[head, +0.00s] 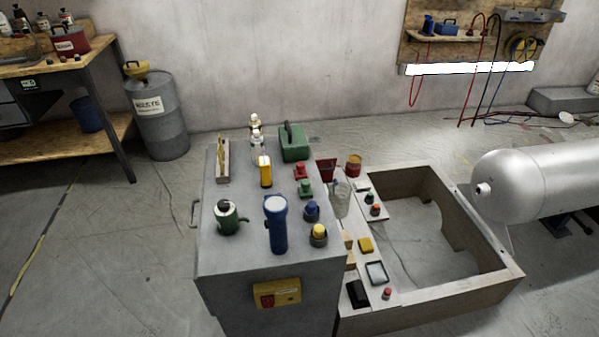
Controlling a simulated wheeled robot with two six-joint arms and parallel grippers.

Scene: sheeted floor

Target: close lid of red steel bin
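No large red bin with a clearly visible lid shows in the head view. A small dark red open-topped container (326,170) stands just right of the grey cabinet's far part; I cannot tell whether it has a lid. A red container (71,41) with a label and a dark handle sits on the wooden workbench at the upper left; its lid state is too small to tell. Neither of my grippers is in view.
A grey cabinet (215,253) with several tools and bottles on top fills the centre foreground. A frame (478,290) stands right of it, a silver tank (545,184) farther right. A grey waste drum (160,128) stands behind left. Floor is clear at left.

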